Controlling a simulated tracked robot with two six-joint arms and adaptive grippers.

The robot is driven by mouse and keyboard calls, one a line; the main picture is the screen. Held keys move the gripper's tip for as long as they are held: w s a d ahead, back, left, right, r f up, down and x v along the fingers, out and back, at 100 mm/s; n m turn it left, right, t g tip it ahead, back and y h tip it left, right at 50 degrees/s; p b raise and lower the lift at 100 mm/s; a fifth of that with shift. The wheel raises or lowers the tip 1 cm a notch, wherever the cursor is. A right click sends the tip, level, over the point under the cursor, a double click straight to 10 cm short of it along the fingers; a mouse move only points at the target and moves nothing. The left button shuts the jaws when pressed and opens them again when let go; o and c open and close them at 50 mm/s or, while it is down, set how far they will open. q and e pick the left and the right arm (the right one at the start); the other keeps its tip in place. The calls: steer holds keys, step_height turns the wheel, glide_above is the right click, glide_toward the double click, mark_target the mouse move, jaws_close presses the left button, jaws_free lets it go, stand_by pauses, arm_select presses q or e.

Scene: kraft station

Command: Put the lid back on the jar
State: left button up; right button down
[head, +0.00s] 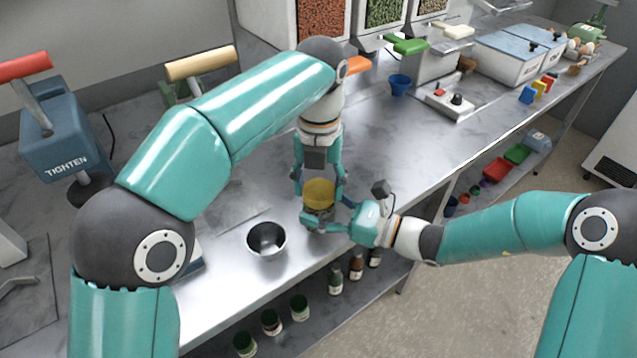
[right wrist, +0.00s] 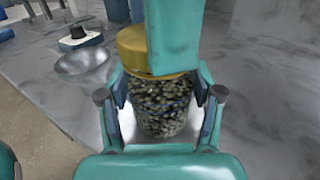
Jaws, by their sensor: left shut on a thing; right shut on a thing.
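The glass jar (right wrist: 160,107), filled with dark speckled contents, stands upright near the front edge of the metal counter. My right gripper (head: 321,218) is shut around the jar's body from the right. The yellow lid (head: 319,194) is at the jar's mouth, and it also shows in the right wrist view (right wrist: 134,48). My left gripper (head: 319,186) reaches down from above and is shut on the lid. One of its teal fingers covers part of the lid in the right wrist view. I cannot tell whether the lid is fully seated.
An empty metal bowl (head: 266,240) stands on the counter just left of the jar. A blue device marked TIGHTEN (head: 62,140) is at the far left. Several small jars (head: 300,307) are on the lower shelf. A blue cup (head: 400,84) stands farther back.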

arm_select(q)
steer(key=shift+w+m, duration=0.1)
steer(key=shift+m, duration=0.2)
arm_select(e)
steer(key=shift+s, duration=0.1)
arm_select(q)
steer(key=o, duration=0.8)
steer(key=shift+r, duration=0.1)
steer(key=shift+r, duration=2.25)
steer(key=shift+c, duration=0.5)
